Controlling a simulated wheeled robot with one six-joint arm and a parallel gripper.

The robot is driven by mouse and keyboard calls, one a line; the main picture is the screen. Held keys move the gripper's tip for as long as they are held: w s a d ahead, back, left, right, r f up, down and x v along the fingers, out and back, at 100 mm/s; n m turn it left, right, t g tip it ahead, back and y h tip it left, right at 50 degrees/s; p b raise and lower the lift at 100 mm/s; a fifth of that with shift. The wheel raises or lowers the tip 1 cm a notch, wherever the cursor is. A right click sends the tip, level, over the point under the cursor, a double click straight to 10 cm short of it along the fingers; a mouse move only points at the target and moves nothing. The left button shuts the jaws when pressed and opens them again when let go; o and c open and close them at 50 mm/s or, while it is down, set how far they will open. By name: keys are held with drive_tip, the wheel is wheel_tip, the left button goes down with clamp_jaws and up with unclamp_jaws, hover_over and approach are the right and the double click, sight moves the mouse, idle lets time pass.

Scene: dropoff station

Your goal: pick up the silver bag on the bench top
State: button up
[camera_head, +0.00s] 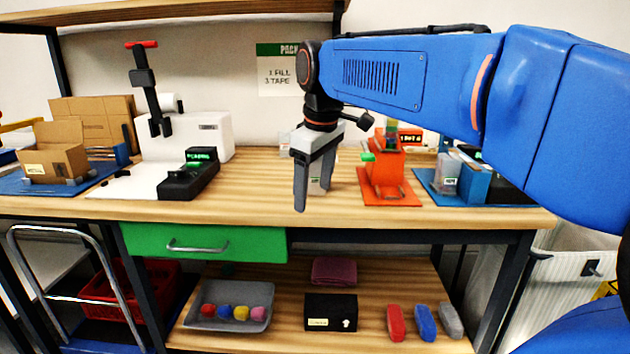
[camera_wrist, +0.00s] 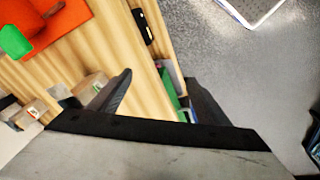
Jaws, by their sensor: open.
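Another grey labelled pouch (camera_head: 446,176) stands in the blue tray at the right.
An orange stand (camera_head: 385,165) is just right of my gripper. A white machine (camera_head: 190,140) with a black device (camera_head: 190,178) stands left, near cardboard boxes (camera_head: 57,152). A green drawer (camera_head: 205,242) is under the bench. Bare wood lies left of my gripper.

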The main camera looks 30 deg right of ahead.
drive_tip(key=w+d+r+n+g, duration=0.1)
drive_tip(key=w+d+r+n, duration=0.2)
drive_tip(key=w+d+r, duration=0.35)
wheel_tip(320, 180, up, 6)
drive_tip(key=n+g, duration=0.1)
drive_tip(key=n, duration=0.2)
hover_over(318, 175)
drive_tip(key=w+d, duration=0.2)
drive_tip(key=shift+w+a+f, duration=0.1)
drive_tip(key=shift+w+f, duration=0.1)
drive_tip(key=shift+f, duration=4.15)
drive_tip(key=shift+w+a+f, duration=0.1)
drive_tip(key=shift+w+f, duration=0.05)
drive_tip(key=shift+f, duration=4.2)
drive_tip(key=c, duration=1.1)
